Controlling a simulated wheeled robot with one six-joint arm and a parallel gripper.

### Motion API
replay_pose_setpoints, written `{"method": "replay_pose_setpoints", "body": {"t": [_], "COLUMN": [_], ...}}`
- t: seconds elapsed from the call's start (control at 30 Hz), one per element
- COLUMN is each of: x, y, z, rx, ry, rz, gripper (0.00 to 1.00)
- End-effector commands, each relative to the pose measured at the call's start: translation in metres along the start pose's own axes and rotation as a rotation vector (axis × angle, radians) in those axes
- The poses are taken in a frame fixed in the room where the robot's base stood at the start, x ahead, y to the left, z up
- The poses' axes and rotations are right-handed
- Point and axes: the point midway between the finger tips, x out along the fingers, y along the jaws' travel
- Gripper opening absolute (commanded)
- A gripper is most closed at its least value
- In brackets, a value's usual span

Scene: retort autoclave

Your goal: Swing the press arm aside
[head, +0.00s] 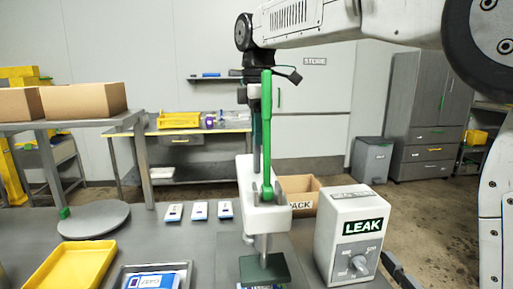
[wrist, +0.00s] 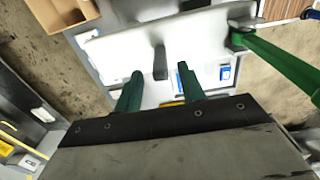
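The press stands in the lower middle of the head view. Its white press arm (head: 264,218) carries a tall green lever (head: 267,135) and a dark green square pad (head: 264,270) below. The white arm also lies across the wrist view (wrist: 125,45), with a dark grey peg (wrist: 160,64) standing up from it and the green lever at right. My gripper (wrist: 157,80) is open, its two green fingers apart. In the wrist view the peg appears between and beyond the fingertips; contact cannot be told. In the head view my gripper's fingers are largely hidden behind the lever.
A grey LEAK box with a knob (head: 352,235) stands right of the press. A PACK carton (head: 300,193) is behind it. At left are a yellow tray (head: 70,265), a round grey disc (head: 94,220), a metal tray (head: 185,268) and three small packs (head: 199,211).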

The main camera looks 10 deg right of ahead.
Motion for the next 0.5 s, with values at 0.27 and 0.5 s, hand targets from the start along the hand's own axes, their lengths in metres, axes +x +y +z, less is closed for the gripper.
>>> {"method": "replay_pose_setpoints", "body": {"t": [0.27,0.5], "x": [0.037,0.044], "y": [-0.001,-0.001], "z": [-0.001,-0.001], "rx": [0.0,0.001], "ry": [0.001,0.002], "rz": [0.0,0.001], "gripper": [0.4,0.4]}}
